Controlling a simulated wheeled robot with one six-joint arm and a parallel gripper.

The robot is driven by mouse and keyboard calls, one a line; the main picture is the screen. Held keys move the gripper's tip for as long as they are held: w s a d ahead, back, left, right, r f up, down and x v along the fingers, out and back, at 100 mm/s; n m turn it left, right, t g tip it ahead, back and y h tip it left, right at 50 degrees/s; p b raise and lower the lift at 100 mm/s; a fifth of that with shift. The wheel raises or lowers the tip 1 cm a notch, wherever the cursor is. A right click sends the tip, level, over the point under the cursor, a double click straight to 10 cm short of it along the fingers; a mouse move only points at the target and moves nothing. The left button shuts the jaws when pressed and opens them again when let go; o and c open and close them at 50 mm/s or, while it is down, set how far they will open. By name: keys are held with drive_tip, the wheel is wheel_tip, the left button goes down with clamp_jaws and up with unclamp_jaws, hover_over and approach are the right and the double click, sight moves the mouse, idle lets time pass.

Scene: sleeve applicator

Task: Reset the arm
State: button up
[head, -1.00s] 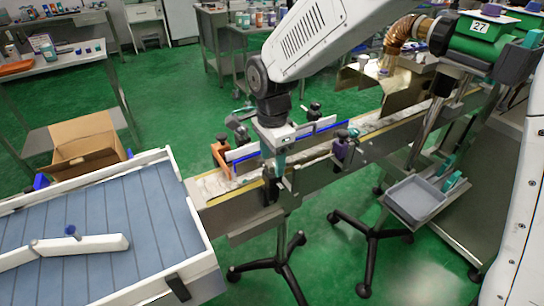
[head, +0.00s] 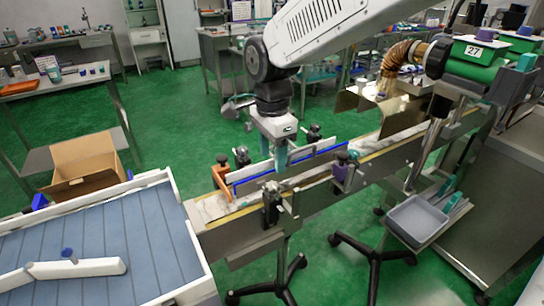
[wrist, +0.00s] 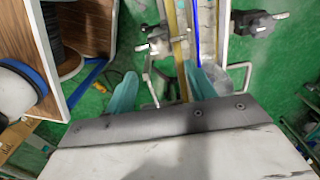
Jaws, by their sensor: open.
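My gripper (head: 282,157) has teal fingers and hangs down from my arm over the narrow conveyor (head: 225,205), by its blue-edged guide rail (head: 290,167). In the wrist view the two teal fingers of my gripper (wrist: 162,88) are spread apart with nothing between them. In that view the blue-edged rail (wrist: 195,45) runs just beyond the right finger. In the head view the fingertips are partly lost against the rail, so I cannot tell the exact gap.
Black clamps (head: 270,202) and an orange bracket (head: 221,180) stick up along the conveyor. A wide blue-grey table (head: 150,225) with white walls stands at left, a cardboard box (head: 87,165) behind it. A grey tray (head: 415,218) and a green machine (head: 478,65) are at right.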

drive_tip(key=shift+n, duration=0.7)
drive_tip(key=s+d+r+n, duration=0.1)
drive_tip(key=s+d+n, duration=0.2)
drive_tip(key=s+d, duration=0.5)
drive_tip(key=s+d+r+n+t, duration=0.1)
drive_tip(key=s+d+n, duration=0.3)
drive_tip(key=s+d, duration=0.4)
drive_tip(key=s+d+r+n, duration=0.3)
drive_tip(key=s+d, duration=0.5)
drive_tip(key=d, duration=0.2)
drive_tip(key=shift+d+n, duration=0.15)
drive_tip(key=shift+n, duration=0.25)
